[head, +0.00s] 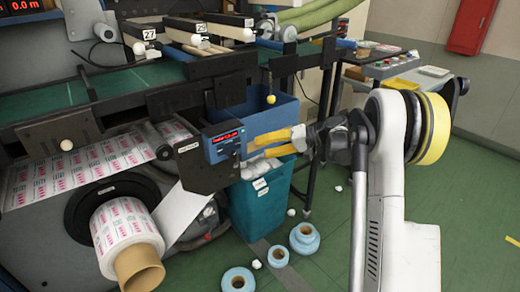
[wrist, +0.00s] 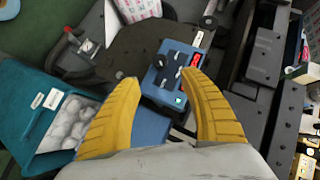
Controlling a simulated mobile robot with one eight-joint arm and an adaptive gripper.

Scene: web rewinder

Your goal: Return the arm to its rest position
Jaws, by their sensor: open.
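My gripper (head: 258,146) has two yellow fingers and is open, with nothing between them. In the head view my white arm (head: 390,170) rises at the right and reaches left, so the fingers point at the rewinder. The fingers are beside a small blue control box (head: 221,150) with a red display and above a teal bin (head: 252,212). In the wrist view the fingertips (wrist: 162,76) stand apart in front of the control box (wrist: 168,88). I cannot tell whether they touch it.
The teal bin (wrist: 22,105) holds white crumpled pieces. A printed roll (head: 122,232) sticks out at lower left. Blue tape rolls (head: 304,238) and white scraps lie on the green floor. A side table (head: 395,68) with buttons stands behind my arm. Open floor lies at right.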

